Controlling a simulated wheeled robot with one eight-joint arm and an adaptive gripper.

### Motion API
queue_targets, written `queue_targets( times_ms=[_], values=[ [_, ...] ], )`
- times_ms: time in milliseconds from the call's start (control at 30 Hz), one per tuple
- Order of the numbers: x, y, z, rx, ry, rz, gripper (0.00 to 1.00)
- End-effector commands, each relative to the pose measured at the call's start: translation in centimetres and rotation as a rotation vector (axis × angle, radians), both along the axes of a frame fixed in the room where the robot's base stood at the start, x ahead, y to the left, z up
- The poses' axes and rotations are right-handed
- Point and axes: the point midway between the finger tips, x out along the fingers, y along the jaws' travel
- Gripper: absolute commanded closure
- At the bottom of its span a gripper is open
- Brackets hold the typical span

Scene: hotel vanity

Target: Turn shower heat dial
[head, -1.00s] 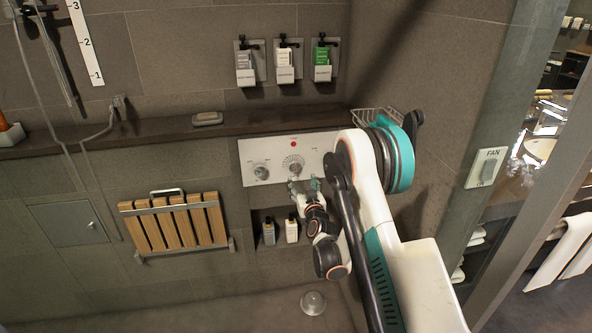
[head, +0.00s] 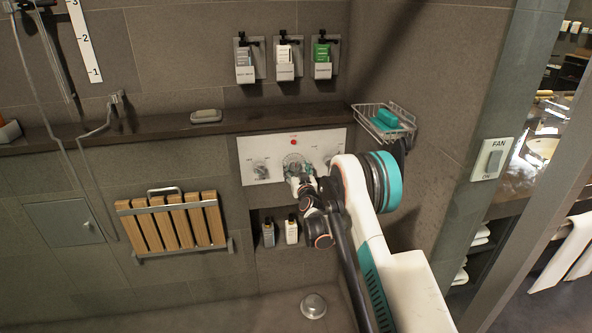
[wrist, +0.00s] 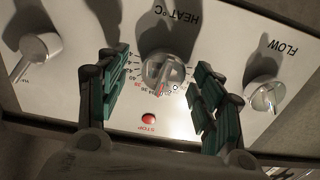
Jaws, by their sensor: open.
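The heat dial is a round silver knob (wrist: 165,72) in the middle of a white control panel (wrist: 205,25), with "HEAT °C" printed by it and a ring of numbers around it. My gripper (wrist: 160,90) is open, with one green-padded finger on each side of the dial. It appears apart from the knob on both sides. In the head view my gripper (head: 300,182) is at the panel (head: 257,155) and partly covers the dial (head: 293,161).
A flow knob (wrist: 264,93) and a lever knob (wrist: 38,54) flank the dial. A red stop button (wrist: 148,118) lies between the fingers. A shelf (head: 160,131) runs above the panel, with a wire basket (head: 383,120) at right. Bottles (head: 291,230) stand in a niche below.

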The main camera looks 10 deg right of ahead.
Motion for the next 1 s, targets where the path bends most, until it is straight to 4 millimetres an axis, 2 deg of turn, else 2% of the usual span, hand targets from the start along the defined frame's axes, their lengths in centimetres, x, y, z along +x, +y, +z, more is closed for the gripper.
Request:
queue_targets(
  times_ms=[200, 467, 600, 667, 1000],
  values=[
    [1.29, -0.01, -0.01, 0.001, 0.000, 0.000, 0.39],
    [1.34, 0.00, 0.06, 0.000, 0.000, 0.000, 0.39],
    [1.33, -0.01, 0.07, 0.000, 0.000, 0.000, 0.71],
    [1.33, -0.05, 0.07, 0.000, -0.001, -0.001, 0.83],
    [1.33, -0.28, 0.11, 0.003, -0.002, -0.004, 0.83]
  ],
)
